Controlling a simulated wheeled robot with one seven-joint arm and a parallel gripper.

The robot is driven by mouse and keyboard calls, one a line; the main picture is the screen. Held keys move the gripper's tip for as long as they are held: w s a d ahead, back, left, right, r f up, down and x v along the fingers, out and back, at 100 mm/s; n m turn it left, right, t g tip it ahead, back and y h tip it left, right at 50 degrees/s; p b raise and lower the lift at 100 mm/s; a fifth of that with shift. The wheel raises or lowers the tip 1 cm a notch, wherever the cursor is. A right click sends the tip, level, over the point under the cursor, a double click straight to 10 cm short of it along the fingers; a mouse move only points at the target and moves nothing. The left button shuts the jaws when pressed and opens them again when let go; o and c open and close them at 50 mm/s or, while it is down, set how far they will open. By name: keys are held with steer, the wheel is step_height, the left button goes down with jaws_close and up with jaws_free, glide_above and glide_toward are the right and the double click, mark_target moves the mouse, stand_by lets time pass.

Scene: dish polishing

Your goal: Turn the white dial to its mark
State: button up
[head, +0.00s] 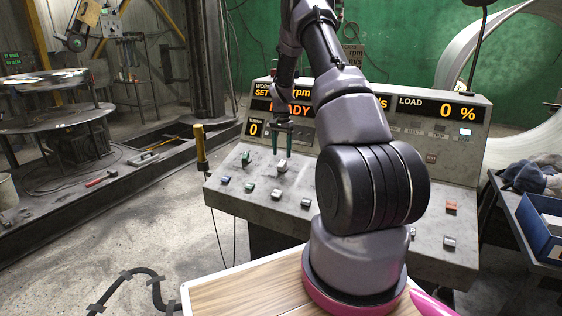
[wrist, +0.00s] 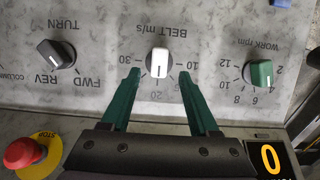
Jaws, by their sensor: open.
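The white dial (wrist: 158,62) is on the grey panel under the label BELT m/s, its scale marked 10, 20 and 30. Its grip bar lies roughly up and down in the wrist view, in line with the 20; I cannot tell which end is the pointer. It also shows in the head view (head: 282,166). My gripper (wrist: 159,73) is open, its green fingers on either side of the dial's lower end in the picture, with gaps on both sides. In the head view my gripper (head: 282,150) points down just above the dial; contact is not visible.
A black TURN dial (wrist: 56,54) and a green WORK rpm dial (wrist: 259,73) flank the white dial. A red stop button (wrist: 22,153) sits at lower left. The display board (head: 440,112) stands behind the panel. Several small switches lie nearer the panel's front.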

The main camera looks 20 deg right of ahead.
mark_target(282, 162)
steer(key=shift+f, duration=2.25)
steer(key=shift+c, duration=0.3)
jaws_close()
